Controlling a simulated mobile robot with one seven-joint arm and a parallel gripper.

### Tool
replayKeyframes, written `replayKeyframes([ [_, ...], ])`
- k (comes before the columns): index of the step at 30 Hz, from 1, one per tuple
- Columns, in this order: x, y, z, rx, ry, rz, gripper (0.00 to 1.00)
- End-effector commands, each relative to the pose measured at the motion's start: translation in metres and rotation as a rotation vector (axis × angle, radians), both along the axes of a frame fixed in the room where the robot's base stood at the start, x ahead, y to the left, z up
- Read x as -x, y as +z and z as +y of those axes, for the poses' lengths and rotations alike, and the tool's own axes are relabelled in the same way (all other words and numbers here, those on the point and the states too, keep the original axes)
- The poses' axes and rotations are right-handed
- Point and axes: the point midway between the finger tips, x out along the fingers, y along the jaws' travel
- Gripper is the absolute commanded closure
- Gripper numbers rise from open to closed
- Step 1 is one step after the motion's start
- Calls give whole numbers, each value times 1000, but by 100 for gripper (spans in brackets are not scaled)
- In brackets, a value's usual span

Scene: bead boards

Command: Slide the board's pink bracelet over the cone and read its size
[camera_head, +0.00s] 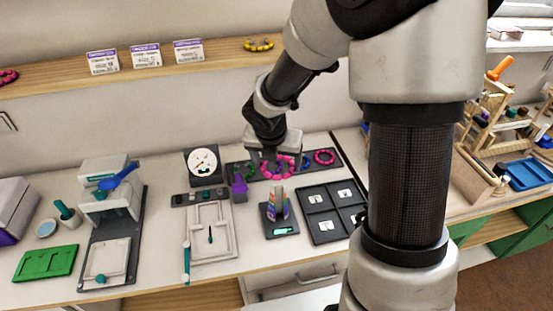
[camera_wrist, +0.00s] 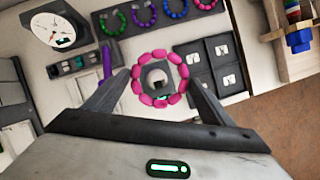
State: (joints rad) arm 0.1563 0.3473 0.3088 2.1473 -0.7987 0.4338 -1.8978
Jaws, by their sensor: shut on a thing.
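My gripper (camera_head: 280,160) is shut on a pink bead bracelet (camera_head: 266,170), a ring of large beads. In the wrist view the bracelet (camera_wrist: 144,94) spans between the two fingers of my gripper (camera_wrist: 158,82). The cone (camera_head: 277,203) stands upright on a dark base with a green-lit display (camera_head: 286,231). The bracelet appears above the cone, apart from its tip in the head view. In the wrist view part of the cone and its base (camera_wrist: 157,76) shows through the ring. The dark bracelet board (camera_head: 338,166) lies behind, partly hidden by my gripper.
Another pink bracelet (camera_head: 324,157) lies at the board's right end. A purple upright object (camera_head: 239,186) stands left of the cone. A black tray with compartments (camera_head: 318,228) is close on the right. A dial gauge (camera_head: 203,162) and a white sliding-jaw device (camera_head: 210,240) are left.

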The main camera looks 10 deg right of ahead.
Motion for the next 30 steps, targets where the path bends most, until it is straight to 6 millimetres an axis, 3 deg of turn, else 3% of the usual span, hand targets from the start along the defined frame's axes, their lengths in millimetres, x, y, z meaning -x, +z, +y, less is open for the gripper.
replayKeyframes([
  [30, 0, -92, 0, 1, -4, 2, 45],
])
